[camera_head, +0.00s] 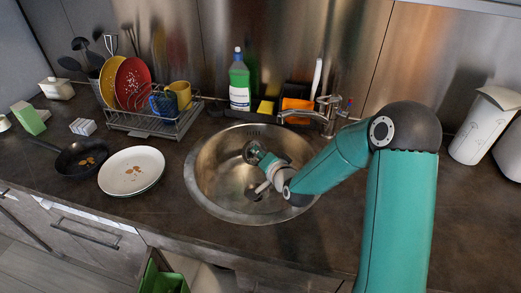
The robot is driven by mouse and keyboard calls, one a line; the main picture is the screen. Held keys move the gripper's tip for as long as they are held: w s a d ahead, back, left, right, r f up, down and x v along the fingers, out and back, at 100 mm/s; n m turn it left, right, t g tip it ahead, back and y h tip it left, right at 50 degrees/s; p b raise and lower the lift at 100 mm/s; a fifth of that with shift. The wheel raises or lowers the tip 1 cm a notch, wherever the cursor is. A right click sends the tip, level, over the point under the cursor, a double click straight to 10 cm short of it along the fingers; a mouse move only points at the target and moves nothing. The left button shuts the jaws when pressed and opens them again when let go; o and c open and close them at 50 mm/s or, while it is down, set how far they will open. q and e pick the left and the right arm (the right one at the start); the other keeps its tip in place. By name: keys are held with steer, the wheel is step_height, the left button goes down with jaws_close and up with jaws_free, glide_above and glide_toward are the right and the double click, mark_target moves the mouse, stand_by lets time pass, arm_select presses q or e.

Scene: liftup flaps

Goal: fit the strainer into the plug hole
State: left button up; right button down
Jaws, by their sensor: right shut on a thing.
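The round steel sink (212,197) is set into the dark counter in the middle of the view. My right arm reaches into it from the right. My right gripper (260,189) is low in the bowl, near its bottom, and is small and partly covered by my own wrist. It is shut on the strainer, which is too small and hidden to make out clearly. The plug hole at the bowl's bottom is largely hidden by the gripper, so I cannot tell whether the strainer touches it. My left gripper is not in view.
Behind the sink stand the tap (304,114), a green soap bottle (239,84) and a sponge holder (297,106). A dish rack (150,123), a white plate (131,171) and a black pan (76,161) are on the left. White canisters (482,128) stand on the right.

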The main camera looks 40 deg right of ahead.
steer(key=shift+f, duration=0.85)
steer(key=c, duration=1.1)
jaws_free()
steer(key=shift+o, duration=0.2)
steer(key=shift+r, duration=0.1)
steer(key=shift+r+p, duration=1.25)
steer(key=shift+r, duration=2.2)
